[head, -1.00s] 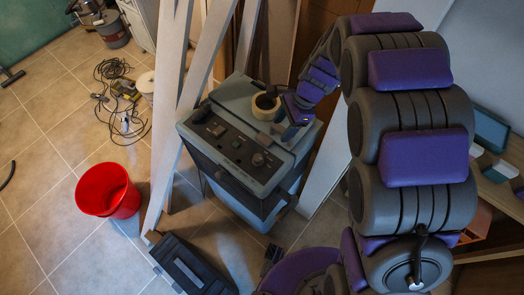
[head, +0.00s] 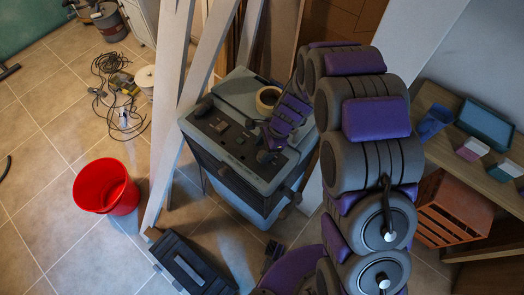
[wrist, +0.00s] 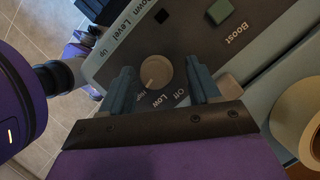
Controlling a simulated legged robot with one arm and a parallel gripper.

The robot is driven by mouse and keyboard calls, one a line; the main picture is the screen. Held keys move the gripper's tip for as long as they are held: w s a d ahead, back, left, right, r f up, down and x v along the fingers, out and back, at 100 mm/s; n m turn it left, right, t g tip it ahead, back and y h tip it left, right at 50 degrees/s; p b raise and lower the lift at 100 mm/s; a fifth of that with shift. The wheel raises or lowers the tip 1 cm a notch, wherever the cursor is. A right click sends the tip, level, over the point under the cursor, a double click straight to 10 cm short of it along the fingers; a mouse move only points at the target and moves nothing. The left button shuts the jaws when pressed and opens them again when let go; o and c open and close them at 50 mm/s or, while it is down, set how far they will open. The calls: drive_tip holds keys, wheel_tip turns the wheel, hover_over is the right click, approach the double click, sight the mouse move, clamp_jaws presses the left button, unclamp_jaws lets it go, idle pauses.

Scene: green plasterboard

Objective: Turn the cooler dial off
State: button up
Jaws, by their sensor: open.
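The cooler (head: 238,97) is a grey-blue box with a dark control panel on its sloped top. In the wrist view, the round grey-brown dial (wrist: 157,70) sits on the panel near the words Off and Low. A thin pale mark on the dial points down and slightly left in that view, not straight at Off. My gripper (wrist: 161,75) is open, with one blue-grey finger on each side of the dial and visible gaps between. I cannot tell how far the fingertips are above the panel. In the head view, my gripper (head: 268,139) is over the panel's right part.
A tape roll (head: 268,98) lies on the cooler top, right by my gripper. White planks (head: 170,110) lean at its left. A red bucket (head: 104,187), a dark toolbox (head: 190,265) and cables (head: 113,70) are on the floor. A shelf with an orange crate (head: 452,208) stands right.

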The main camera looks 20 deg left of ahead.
drive_tip(key=shift+s+a+f, duration=0.1)
drive_tip(key=shift+a+f, duration=0.1)
drive_tip(key=shift+f, duration=0.25)
drive_tip(key=shift+d+f, duration=0.1)
drive_tip(key=shift+f, duration=0.05)
drive_tip(key=shift+s+d, duration=0.1)
drive_tip(key=shift+d, duration=0.7)
drive_tip(key=shift+a+f, duration=0.1)
drive_tip(key=shift+a, duration=0.7)
drive_tip(key=c, duration=0.6)
drive_tip(key=shift+d, duration=0.3)
drive_tip(key=c, duration=0.4)
